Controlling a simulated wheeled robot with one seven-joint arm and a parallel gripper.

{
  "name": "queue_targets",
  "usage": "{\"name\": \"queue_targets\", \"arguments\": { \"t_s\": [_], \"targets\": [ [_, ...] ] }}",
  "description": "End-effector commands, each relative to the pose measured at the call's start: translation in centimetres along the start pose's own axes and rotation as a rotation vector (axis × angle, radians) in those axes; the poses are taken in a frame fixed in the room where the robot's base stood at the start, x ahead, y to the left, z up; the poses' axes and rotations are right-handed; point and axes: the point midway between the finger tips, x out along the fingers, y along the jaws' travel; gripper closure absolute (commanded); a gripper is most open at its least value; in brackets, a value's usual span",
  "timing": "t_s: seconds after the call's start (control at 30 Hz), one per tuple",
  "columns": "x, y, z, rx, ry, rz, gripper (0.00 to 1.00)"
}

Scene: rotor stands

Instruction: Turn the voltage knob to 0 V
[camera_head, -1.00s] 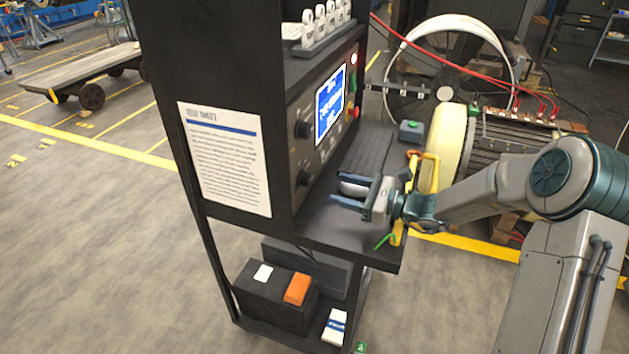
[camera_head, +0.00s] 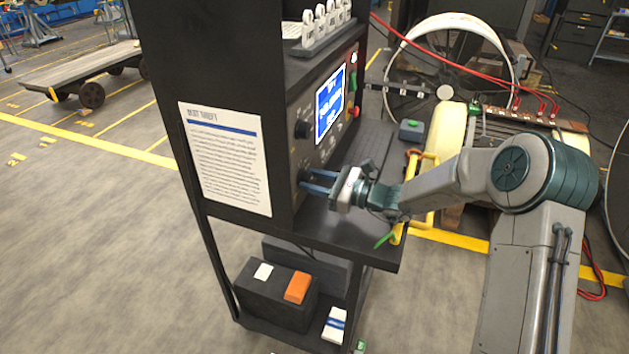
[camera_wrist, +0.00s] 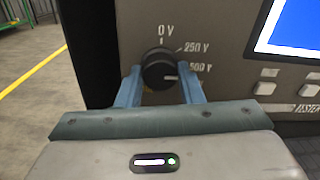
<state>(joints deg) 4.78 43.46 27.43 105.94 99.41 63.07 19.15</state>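The voltage knob (camera_wrist: 158,68) is black and round on the dark test panel. Its printed labels read 0 V at the top, 250 V at the upper right and 500 V at the right. A white mark on the knob points right, toward 500 V. In the wrist view, the fingers of my gripper (camera_wrist: 161,82) stand apart at the left and right of the knob, with no clear grip on it. In the head view, my gripper (camera_head: 309,182) reaches the lower part of the panel, and its fingers partly hide the lower knob there.
A second black knob (camera_head: 301,129) sits higher on the panel, beside the blue screen (camera_head: 330,102). A keyboard (camera_head: 362,152) lies on the cabinet shelf below the screen. A red button (camera_head: 355,112) is at the panel's right edge. A yellow handle (camera_head: 421,180) stands right of the shelf.

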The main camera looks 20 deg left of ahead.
Motion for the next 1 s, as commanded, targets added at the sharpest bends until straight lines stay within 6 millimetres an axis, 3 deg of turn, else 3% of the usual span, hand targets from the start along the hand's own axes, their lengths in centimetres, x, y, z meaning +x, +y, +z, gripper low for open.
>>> {"name": "queue_targets", "arguments": {
  "t_s": [0.47,1.0],
  "targets": [
    [-0.05,0.04,-0.42,-0.097,-0.003,-0.001,0.89],
    [-0.07,0.12,-0.90,-0.570,-0.017,-0.004,0.89]
  ]
}}
